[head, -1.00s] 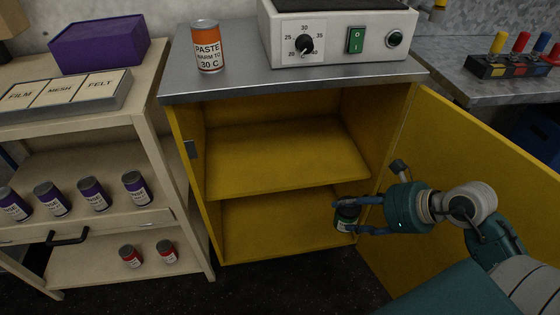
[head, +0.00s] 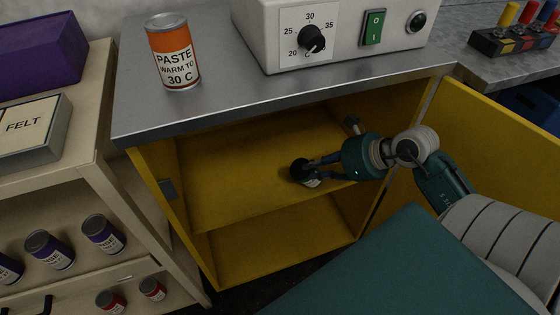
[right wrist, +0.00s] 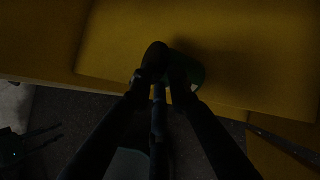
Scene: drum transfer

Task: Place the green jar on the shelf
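The green jar (head: 312,183), with a dark lid and a pale label, is held upright or nearly so between the fingers of my right gripper (head: 308,170). It overlaps the front part of the yellow cabinet's middle shelf (head: 235,175); I cannot tell whether its base touches the board. In the right wrist view the jar's green side (right wrist: 194,74) shows beyond the dark fingers (right wrist: 165,80), over the shelf board (right wrist: 245,75). A dim shape at that view's lower left looks like my left gripper (right wrist: 45,140), its thin fingers apart and empty.
The yellow door (head: 500,165) stands open at right, close to my right arm. An orange paste can (head: 172,52) and a white heater (head: 340,35) stand on the steel top. A rack (head: 85,185) with several purple cans stands left. The shelf's left part is clear.

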